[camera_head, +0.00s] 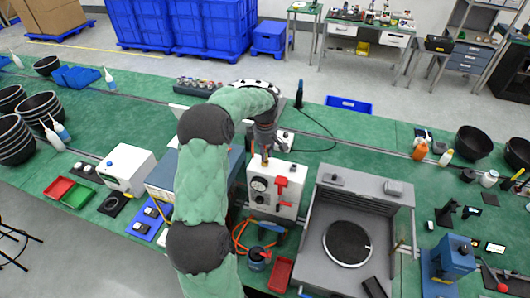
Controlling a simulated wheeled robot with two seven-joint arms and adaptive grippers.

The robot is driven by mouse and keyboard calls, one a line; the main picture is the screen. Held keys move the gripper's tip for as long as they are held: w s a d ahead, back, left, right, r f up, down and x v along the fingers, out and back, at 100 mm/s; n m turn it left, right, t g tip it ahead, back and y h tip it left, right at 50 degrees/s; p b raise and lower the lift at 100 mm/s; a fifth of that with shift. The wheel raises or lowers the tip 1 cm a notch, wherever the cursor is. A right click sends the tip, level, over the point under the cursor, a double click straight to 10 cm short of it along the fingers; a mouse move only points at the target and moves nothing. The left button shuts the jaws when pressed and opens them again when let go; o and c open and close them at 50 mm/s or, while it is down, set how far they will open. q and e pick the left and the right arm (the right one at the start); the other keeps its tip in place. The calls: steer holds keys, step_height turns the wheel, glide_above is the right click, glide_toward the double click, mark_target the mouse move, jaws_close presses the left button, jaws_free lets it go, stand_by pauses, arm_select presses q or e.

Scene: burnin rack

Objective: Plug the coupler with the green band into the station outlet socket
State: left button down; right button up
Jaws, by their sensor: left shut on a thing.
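My left gripper (264,150) points down at the upper back edge of a white station box (288,209) with a round gauge (258,184) and a red handle (281,184). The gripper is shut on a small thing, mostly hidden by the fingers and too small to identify. No green band can be made out. I cannot tell which part of the box is the outlet socket. An orange hose (238,238) curves below the box, near a dark round part (257,259) with red on it. My right gripper is not in view.
My left arm covers part of a blue-grey box (164,177) left of the station. A grey open-topped bay (346,204) with a dark disc stands to the right. A red tray (281,275) lies in front. Black cable loops behind on the green bench (345,125).

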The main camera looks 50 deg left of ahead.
arm_select(q)
steer(key=shift+f, duration=0.55)
steer(key=shift+f+b, duration=0.15)
steer(key=shift+b, duration=0.3)
steer(key=c, duration=1)
jaws_free()
steer(key=shift+c, duration=0.2)
step_height(320, 180, up, 12)
